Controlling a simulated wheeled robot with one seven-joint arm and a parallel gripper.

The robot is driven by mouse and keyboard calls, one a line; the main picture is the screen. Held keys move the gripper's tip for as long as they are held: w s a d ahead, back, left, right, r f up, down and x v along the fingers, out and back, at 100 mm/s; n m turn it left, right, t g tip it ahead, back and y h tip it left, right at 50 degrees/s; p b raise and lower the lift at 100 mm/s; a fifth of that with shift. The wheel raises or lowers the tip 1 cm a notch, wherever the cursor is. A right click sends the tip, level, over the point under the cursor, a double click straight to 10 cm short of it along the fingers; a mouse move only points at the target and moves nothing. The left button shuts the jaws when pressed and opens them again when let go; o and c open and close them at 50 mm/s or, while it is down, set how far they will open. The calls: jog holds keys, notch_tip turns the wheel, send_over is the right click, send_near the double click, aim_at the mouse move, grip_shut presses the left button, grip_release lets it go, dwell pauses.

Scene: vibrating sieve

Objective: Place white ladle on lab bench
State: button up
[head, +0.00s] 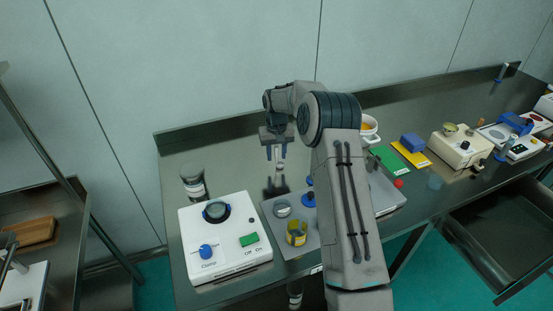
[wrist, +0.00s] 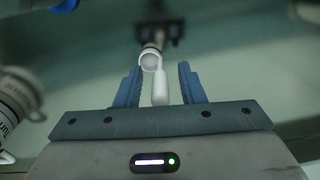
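The white ladle (head: 279,166) shows just below my gripper's fingertips in the head view, over the shiny steel lab bench (head: 235,165). In the wrist view, the ladle's handle (wrist: 160,88) lies between the two blue fingers, and its round bowl (wrist: 150,62) points away past the tips. My gripper (head: 277,152) points down over the back left part of the bench. In the wrist view my gripper (wrist: 159,72) is open, with a gap on each side of the handle. The ladle appears to rest on the bench, but its contact is hard to make out.
A white sieve shaker (head: 225,262) stands at the front left, with a dark-lidded jar (head: 193,182) behind it. A grey tray (head: 272,210) holds a yellow container (head: 296,233) and small items. My arm hides part of the tray.

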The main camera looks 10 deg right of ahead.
notch_tip(320, 180, up, 10)
jog(key=shift+s+f+b, duration=0.1)
jog(key=shift+b, duration=0.55)
jog(key=s+r+t, duration=0.1)
jog(key=s+r, duration=0.5)
jog(key=s, duration=0.3)
jog(key=s+r+t, duration=0.1)
jog(key=s+r, duration=0.6)
jog(key=s, duration=0.2)
jog(key=s+f, duration=0.2)
jog(key=s, duration=0.9)
jog(key=s+f+t, duration=0.1)
jog(key=s+f, duration=0.1)
jog(key=s, duration=1)
jog(key=shift+s+d+t, duration=0.3)
jog(key=shift+d, duration=0.05)
jog(key=shift+a, duration=0.15)
